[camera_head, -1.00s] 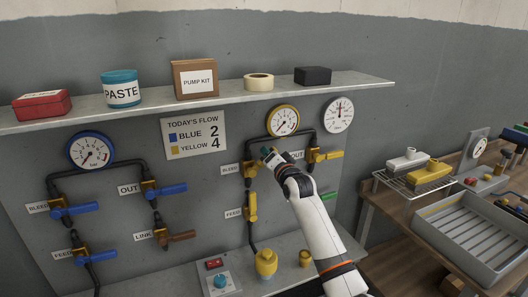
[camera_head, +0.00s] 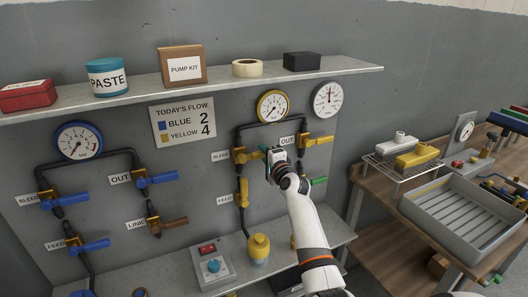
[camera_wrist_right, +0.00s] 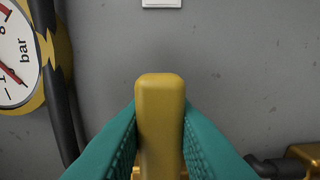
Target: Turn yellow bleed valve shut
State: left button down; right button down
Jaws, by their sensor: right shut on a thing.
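The yellow bleed valve (camera_head: 245,156) is on the wall panel, beside its BLEED label and below the yellow-rimmed gauge (camera_head: 272,106). Its lever looks level in the head view, pointing right from the pipe. In the right wrist view the yellow lever (camera_wrist_right: 159,110) stands between my teal fingertips, which press on both its sides. My right gripper (camera_head: 269,156) is shut on this lever, and the gripper hides the lever's outer end in the head view. The valve body is mostly hidden in the wrist view. My left gripper is not in view.
The yellow OUT valve (camera_head: 318,140) is close to the right of my gripper. The yellow FEED valve (camera_head: 243,192) is below, its lever upright. Blue-lever valves (camera_head: 155,178) are on the left. A shelf (camera_head: 215,88) with boxes and tape runs above.

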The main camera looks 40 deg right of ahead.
jog(key=shift+f, duration=0.25)
jog(key=c, duration=1.2)
grip_release()
jog(key=shift+c, duration=0.2)
jog(key=shift+r, duration=0.1)
jog(key=shift+s, duration=0.1)
jog(key=b+v, duration=0.1)
jog(key=v, duration=1.1)
jog(key=shift+b, duration=0.4)
